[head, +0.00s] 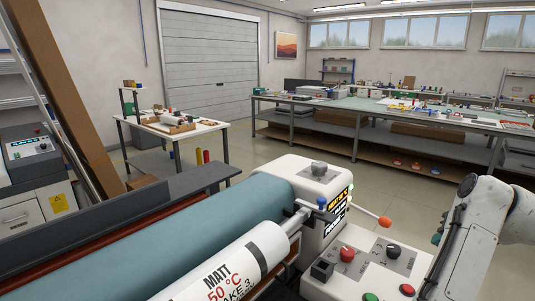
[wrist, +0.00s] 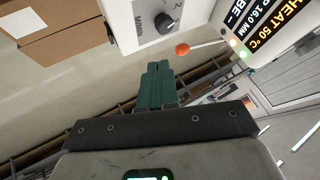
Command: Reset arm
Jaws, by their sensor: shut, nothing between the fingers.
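My gripper (wrist: 161,70) shows in the wrist view as two green fingers pressed together, with nothing between them. In that view it is below the white machine's dial and the orange lever ball (wrist: 182,49), and no contact can be seen. In the head view my white arm (head: 470,235) is bent at the right, beside the machine's control panel. The gripper is mostly or wholly hidden there.
A laminating machine with a teal roller (head: 160,235) and a MATT film roll (head: 235,270) fills the foreground. Its orange-tipped lever (head: 384,221) and red knob (head: 347,254) stand near my arm. Beyond are a small table (head: 205,128), a long workbench (head: 385,121) and open floor.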

